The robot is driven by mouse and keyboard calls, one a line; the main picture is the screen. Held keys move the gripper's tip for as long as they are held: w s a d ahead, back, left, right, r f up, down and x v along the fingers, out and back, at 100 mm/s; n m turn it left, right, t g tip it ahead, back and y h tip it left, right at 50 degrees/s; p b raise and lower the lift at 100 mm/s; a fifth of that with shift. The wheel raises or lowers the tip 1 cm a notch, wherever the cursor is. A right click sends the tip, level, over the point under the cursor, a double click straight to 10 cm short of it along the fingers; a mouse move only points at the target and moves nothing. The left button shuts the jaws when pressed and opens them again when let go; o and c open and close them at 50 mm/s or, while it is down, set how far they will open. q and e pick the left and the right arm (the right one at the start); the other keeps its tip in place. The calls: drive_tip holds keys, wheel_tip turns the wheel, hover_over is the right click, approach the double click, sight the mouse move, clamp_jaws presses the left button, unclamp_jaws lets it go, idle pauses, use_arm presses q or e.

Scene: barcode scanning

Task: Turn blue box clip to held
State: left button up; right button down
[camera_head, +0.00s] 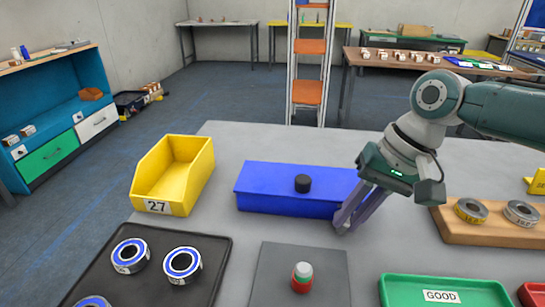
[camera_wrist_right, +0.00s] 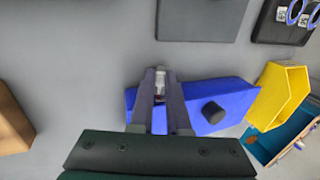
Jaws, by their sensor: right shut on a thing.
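The blue box (camera_head: 290,188) lies shut on the grey table, with a black knob (camera_head: 302,183) on its lid. It also shows in the right wrist view (camera_wrist_right: 228,100). My right gripper (camera_head: 345,221) is at the box's right end, fingers pointing down. In the right wrist view my right gripper (camera_wrist_right: 160,76) is shut on a small pale grey part between its fingertips, at the box's end, seemingly the clip (camera_wrist_right: 160,82). The fingers hide most of the clip, so its angle cannot be told. My left gripper is not in view.
A yellow bin (camera_head: 165,207) stands left of the box. A wooden board (camera_head: 470,236) with rings lies right.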

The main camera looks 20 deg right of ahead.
drive_tip(key=shift+s+d+f+t+y+b, duration=0.15)
drive_tip(key=shift+t+y+b, duration=0.25)
drive_tip(key=shift+y, duration=0.2)
drive_tip(key=shift+d+f+t+y+b, duration=0.1)
drive_tip(key=shift+t+y+b, duration=0.25)
drive_tip(key=shift+y, duration=0.25)
drive_tip(key=c, duration=0.9)
unclamp_jaws()
drive_tip(key=shift+r, duration=0.1)
